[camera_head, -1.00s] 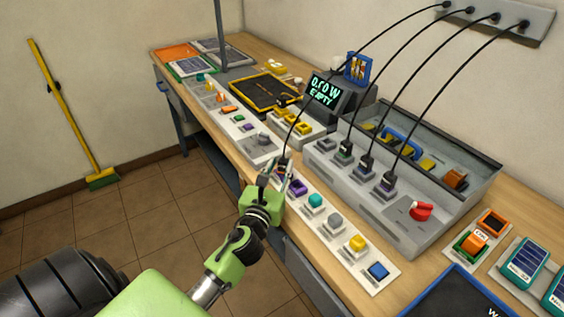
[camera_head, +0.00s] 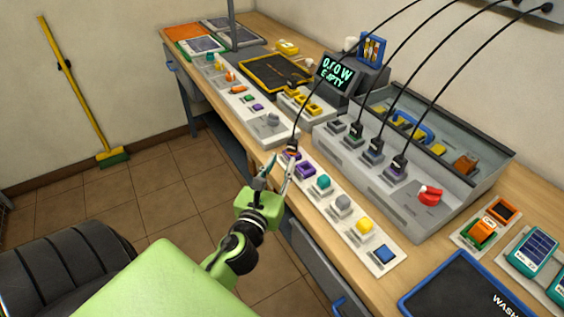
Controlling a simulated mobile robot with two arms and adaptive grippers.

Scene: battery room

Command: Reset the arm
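My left arm comes in from the lower left, green and black. My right gripper is out of view.
A grey station (camera_head: 375,175) with three plugged cables and a red switch (camera_head: 430,194) stands behind the strip. A dark mat (camera_head: 465,285) lies at the lower right. A yellow broom (camera_head: 80,90) leans on the wall.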

